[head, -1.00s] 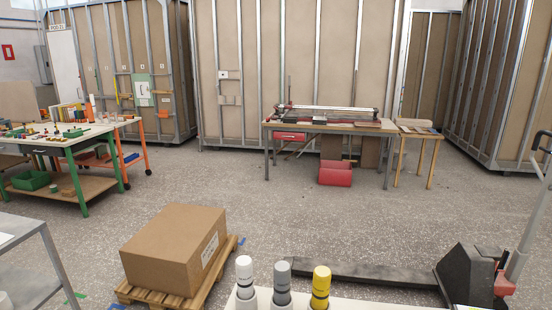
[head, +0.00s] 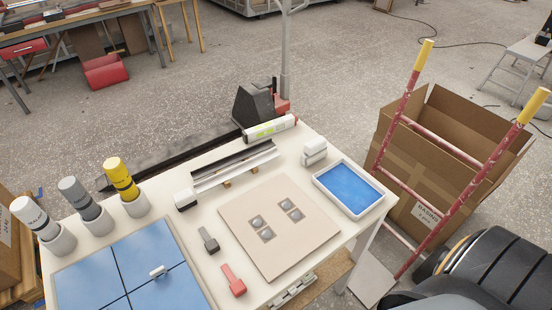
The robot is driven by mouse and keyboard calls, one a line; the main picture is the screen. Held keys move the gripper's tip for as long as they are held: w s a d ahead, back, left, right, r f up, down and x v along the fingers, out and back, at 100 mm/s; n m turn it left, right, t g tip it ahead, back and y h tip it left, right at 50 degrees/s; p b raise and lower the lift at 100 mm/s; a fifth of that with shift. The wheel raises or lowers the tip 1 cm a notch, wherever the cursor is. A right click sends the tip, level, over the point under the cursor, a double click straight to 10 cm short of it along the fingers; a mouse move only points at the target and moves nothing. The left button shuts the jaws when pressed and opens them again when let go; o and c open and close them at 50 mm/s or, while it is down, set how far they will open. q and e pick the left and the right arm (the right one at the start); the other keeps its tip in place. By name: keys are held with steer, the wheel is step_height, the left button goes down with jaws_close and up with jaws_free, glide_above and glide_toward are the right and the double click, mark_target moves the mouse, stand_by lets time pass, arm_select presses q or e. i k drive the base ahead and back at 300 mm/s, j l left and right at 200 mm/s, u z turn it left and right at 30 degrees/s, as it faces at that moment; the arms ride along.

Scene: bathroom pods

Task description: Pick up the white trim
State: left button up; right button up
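A long, narrow white-and-dark strip (head: 235,165) lies along the back of the white table (head: 165,215), on small wooden supports. It looks most like the white trim, but I cannot be sure from this view. Another white piece with ridges (head: 295,291) is partly visible at the table's front edge. Neither of my grippers is in the head view, and nothing is seen held.
The table carries a beige board (head: 279,226), blue tiles (head: 126,266), a blue-filled tray (head: 349,188), three bottles in holders (head: 120,178), a white tube (head: 270,130), and black (head: 208,240) and red (head: 232,281) tools. A red ladder-like frame (head: 455,205) and cardboard box (head: 425,160) stand right.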

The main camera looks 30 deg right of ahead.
mark_target(207, 184)
steer(key=z, duration=0.65)
steer(key=i+l+u, duration=0.1)
steer(key=l+u, duration=0.3)
steer(key=l, duration=0.4)
steer(key=l+u, duration=0.45)
steer(key=l, duration=0.3)
